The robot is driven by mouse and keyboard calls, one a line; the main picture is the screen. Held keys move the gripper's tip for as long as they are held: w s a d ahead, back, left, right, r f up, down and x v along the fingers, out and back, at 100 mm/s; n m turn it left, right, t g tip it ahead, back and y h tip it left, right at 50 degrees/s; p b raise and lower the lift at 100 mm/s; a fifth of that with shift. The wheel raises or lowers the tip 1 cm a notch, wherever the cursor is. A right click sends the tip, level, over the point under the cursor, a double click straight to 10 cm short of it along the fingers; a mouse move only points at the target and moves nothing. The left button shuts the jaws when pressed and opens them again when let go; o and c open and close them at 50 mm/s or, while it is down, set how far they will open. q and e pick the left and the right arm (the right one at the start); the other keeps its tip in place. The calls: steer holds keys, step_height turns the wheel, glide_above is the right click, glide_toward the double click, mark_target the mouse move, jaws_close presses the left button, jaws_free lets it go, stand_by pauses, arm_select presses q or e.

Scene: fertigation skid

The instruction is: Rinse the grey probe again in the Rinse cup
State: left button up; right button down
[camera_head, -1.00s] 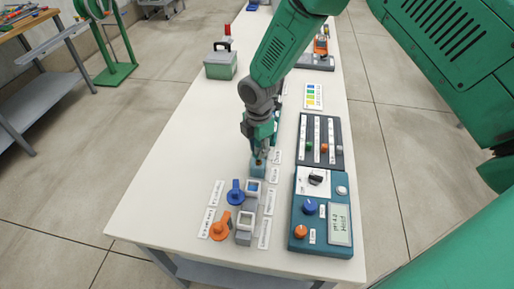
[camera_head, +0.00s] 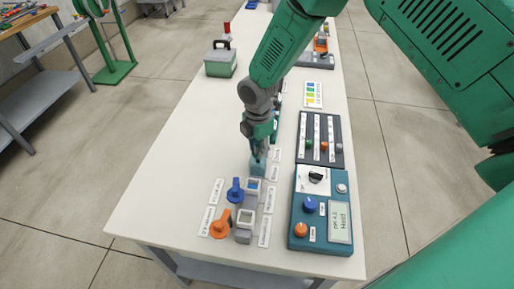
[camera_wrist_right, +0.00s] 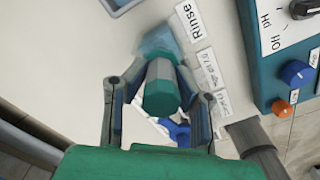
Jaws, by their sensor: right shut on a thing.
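My right gripper (camera_head: 258,150) points down over the teal-blue Rinse cup (camera_head: 257,168). In the right wrist view its two fingers (camera_wrist_right: 160,90) are shut on the grey probe (camera_wrist_right: 160,72), which has a green cap facing the camera. The probe's far end reaches to the translucent blue cup (camera_wrist_right: 158,38), beside the label "Rinse" (camera_wrist_right: 194,18). How deep the tip sits in the cup is hidden. In the head view the fingers mostly hide the probe. My left gripper is not in view.
Blue (camera_head: 236,190) and orange (camera_head: 221,224) valve handles stand in front of the cup, beside two square-topped grey blocks. A teal meter box (camera_head: 322,225) and slider panel (camera_head: 320,140) lie to the right.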

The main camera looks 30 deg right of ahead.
steer(key=shift+r, duration=0.45)
steer(key=shift+f, duration=0.25)
steer(key=shift+f+b, duration=0.35)
steer(key=shift+f, duration=0.3)
steer(key=shift+r, duration=0.1)
steer(key=shift+r+p, duration=0.75)
steer(key=shift+p, duration=0.05)
steer(key=shift+f, duration=0.1)
